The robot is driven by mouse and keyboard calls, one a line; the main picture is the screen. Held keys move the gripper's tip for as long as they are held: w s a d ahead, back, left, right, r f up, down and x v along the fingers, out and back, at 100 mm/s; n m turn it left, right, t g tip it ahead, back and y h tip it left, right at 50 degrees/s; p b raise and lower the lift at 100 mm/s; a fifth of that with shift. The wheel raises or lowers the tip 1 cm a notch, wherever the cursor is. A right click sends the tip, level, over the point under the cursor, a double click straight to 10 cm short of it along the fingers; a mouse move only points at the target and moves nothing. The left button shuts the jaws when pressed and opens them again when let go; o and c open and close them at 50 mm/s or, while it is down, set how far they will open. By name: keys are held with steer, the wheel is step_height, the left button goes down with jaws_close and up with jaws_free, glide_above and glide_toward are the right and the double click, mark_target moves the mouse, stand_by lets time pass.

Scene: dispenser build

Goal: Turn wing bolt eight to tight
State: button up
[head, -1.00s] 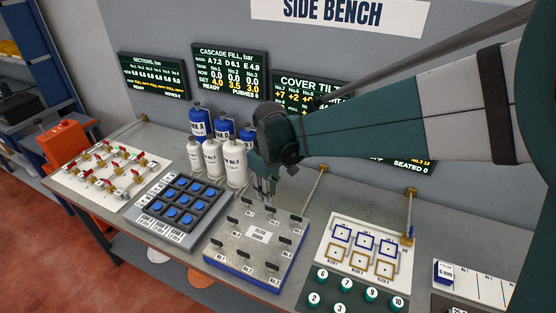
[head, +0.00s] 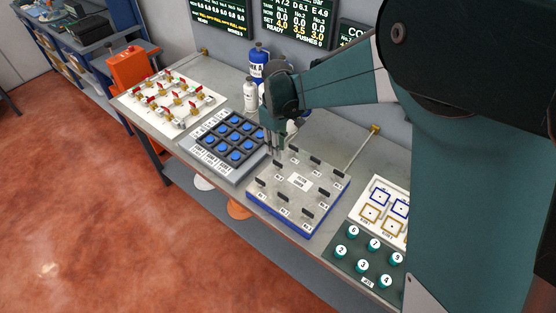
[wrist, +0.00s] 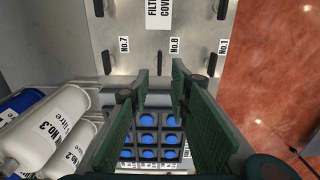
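The filter cover plate (head: 300,200) lies on the bench with dark wing bolts around its edge and a printed label in its middle. Wing bolt eight (wrist: 159,62) is a small dark upright wing beside the "No.8" label in the wrist view, and it shows at the middle of the plate's left edge in the head view (head: 279,163). My gripper (wrist: 159,82) is open, with a clear gap between its green fingers. Bolt eight shows in line with that gap, just beyond the fingertips. I cannot tell the remaining distance or see contact.
Bolts seven (wrist: 106,63) and one (wrist: 212,64) stand on either side of bolt eight. A blue button pad (head: 230,140) lies left of the plate. White bottles (wrist: 45,130) stand close to my gripper. A valve board (head: 170,103) and numbered knobs (head: 363,265) are farther off.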

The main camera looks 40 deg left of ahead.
mark_target(278, 165)
steer(key=shift+f, duration=0.1)
steer(key=shift+f, duration=3.8)
jaws_close()
